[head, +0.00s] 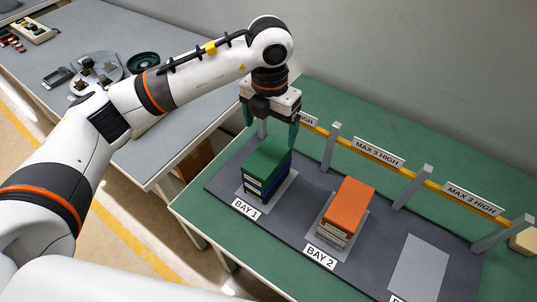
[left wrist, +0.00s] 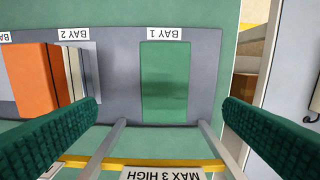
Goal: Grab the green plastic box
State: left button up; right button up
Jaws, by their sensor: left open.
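The green plastic box (head: 267,156) is the top piece of a stack in Bay 1, with blue, pale and dark layers below it. My left gripper (head: 270,130) points down above this stack, open and empty, with its two green-padded fingers spread. In the left wrist view the green box (left wrist: 165,82) lies below, between the directions of the two fingers, a little beyond the tips (left wrist: 160,108). Whether a finger touches the box cannot be told from the head view. My right gripper is not in view.
An orange-topped stack (head: 347,203) stands in Bay 2. The bay at right holds only a bare grey pad (head: 419,266). A yellow rail (head: 400,178) on grey posts, with "MAX 3 HIGH" signs, runs behind the bays. A grey table (head: 188,60) with parts stands at left.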

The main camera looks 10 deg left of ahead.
pick_arm(q)
jog(key=p, duration=0.2)
send_over(267, 156)
jog(key=f, duration=0.6)
jog(key=shift+s+d, duration=0.1)
jog(key=shift+d, duration=0.15)
jog(key=shift+a+f+p, duration=0.1)
jog(key=shift+f+p, duration=0.2)
jog(key=shift+f, duration=0.35)
notch_tip(267, 156, down, 4)
jog(key=shift+a+r+p, duration=0.15)
jog(key=shift+r+p, duration=0.05)
jog(key=shift+p, duration=0.5)
jog(key=shift+f, duration=0.35)
jog(key=shift+c, duration=0.3)
jog(key=c, duration=1.2)
